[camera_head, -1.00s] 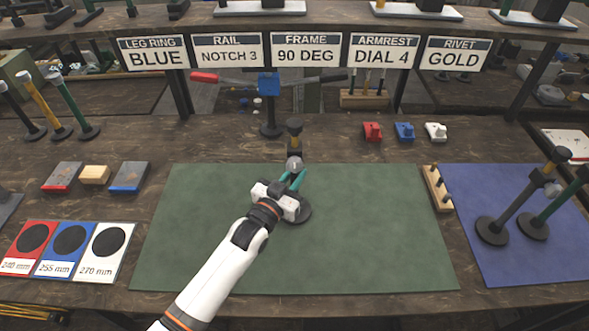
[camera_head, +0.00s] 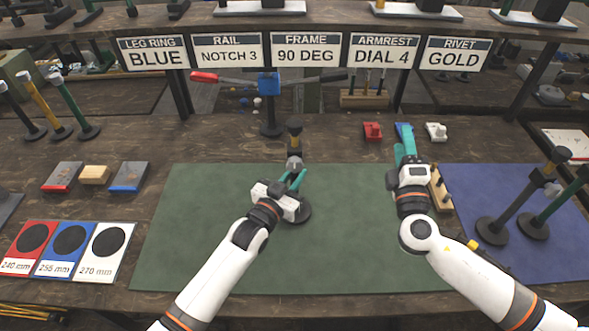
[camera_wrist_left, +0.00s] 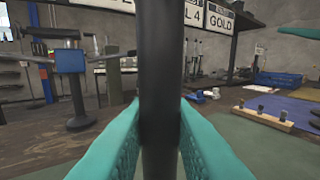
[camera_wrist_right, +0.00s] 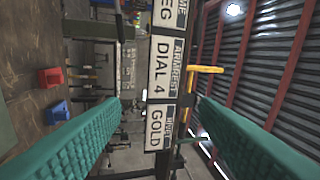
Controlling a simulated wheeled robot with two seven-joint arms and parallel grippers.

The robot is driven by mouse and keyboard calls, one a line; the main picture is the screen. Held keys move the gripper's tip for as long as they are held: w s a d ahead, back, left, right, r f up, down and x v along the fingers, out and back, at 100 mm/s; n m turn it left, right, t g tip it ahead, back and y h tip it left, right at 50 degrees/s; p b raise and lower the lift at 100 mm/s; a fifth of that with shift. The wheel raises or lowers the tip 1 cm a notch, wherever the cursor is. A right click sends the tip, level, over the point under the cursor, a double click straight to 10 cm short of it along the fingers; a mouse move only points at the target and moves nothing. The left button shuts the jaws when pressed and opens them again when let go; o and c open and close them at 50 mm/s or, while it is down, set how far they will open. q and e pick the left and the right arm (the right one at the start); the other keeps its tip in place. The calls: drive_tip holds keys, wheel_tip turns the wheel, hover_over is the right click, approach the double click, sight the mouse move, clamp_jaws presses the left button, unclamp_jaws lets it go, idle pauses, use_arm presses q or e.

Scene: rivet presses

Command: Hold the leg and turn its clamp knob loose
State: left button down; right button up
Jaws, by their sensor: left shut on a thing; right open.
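The leg is a dark upright post with a round dark base (camera_head: 304,212) on the green mat (camera_head: 350,255). My left gripper (camera_head: 298,180) is shut on the leg's post below the knob. In the left wrist view the dark post (camera_wrist_left: 160,80) stands between the teal fingers. My right gripper (camera_head: 404,143) is open and empty, right of the leg and apart from it. In the right wrist view its two fingers (camera_wrist_right: 165,135) are spread with nothing between them.
A wooden rack (camera_head: 442,190) stands by my right wrist, at the mat's edge. Red (camera_head: 372,131) and white (camera_head: 436,131) blocks lie behind; the blue one is mostly hidden. More legs stand on the blue mat (camera_head: 510,265). The green mat's right front is partly under my right arm.

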drive_tip(key=s+a+f+m+g+y, duration=0.1)
drive_tip(key=s+a+f+m, duration=0.3)
drive_tip(key=a, duration=0.3)
drive_tip(key=s+a+f+m+g, duration=0.1)
drive_tip(key=s+a+m, duration=0.35)
drive_tip(key=a, duration=0.35)
drive_tip(key=m, duration=0.7)
approach(294, 169)
drive_tip(key=shift+g, duration=0.4)
drive_tip(key=w, duration=0.9)
drive_tip(key=shift+w+r, duration=0.1)
drive_tip(key=shift+r, duration=0.3)
drive_tip(key=shift+c, duration=0.5)
drive_tip(key=c, duration=0.9)
